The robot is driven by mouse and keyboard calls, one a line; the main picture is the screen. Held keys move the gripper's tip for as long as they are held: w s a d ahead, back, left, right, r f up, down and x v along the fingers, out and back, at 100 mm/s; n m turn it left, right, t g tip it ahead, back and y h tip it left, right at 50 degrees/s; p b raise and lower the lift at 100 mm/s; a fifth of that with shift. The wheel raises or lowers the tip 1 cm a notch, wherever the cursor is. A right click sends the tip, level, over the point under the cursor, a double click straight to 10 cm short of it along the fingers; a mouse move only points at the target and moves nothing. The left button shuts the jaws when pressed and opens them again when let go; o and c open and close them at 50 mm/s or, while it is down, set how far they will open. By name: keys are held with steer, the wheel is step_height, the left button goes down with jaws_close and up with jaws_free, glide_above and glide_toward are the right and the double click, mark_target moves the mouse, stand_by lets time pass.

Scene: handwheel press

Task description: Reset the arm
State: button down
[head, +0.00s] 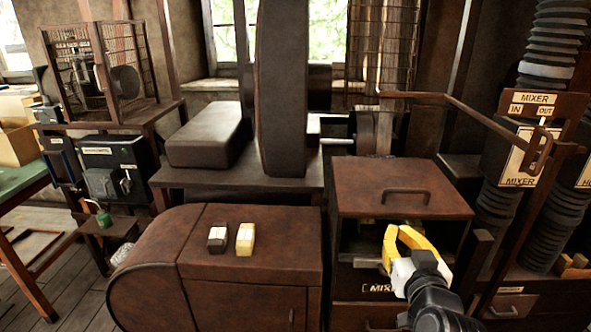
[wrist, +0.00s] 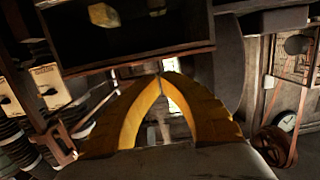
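My gripper (head: 393,232) with its yellow fingers is in front of the brown cabinet (head: 400,178) at the right in the head view. In the wrist view my gripper's two fingers (wrist: 161,76) arch together and meet at the tips, with nothing visible between them. The gripper appears shut and empty. It covers part of the cabinet's dark opening and its "MIX..." label (head: 379,289). Above the opening, the cabinet's top panel carries a dark handle (head: 406,192).
A dark and white block (head: 217,238) and a yellow and white block (head: 245,239) lie on the brown chest (head: 250,285). Mixer pipes (head: 510,205) and a bent metal rod (head: 462,104) stand right. The wrist view shows a dark box (wrist: 120,55) holding pale lumps.

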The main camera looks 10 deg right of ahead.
steer(key=a+f+n+g+y, duration=0.2)
steer(key=a+f+g+y, duration=0.1)
steer(key=a, duration=0.4)
steer(key=s+a+f+g, duration=0.1)
steer(key=s+a+g, duration=0.1)
steer(key=s, duration=0.3)
steer(key=s+a+f+g+y, duration=0.1)
steer(key=s+a+g, duration=0.2)
steer(key=s+g, duration=0.1)
steer(key=shift+s+f+n, duration=0.25)
steer(key=shift+s+n, duration=0.15)
steer(key=shift+s, duration=0.15)
steer(key=shift+f, duration=0.1)
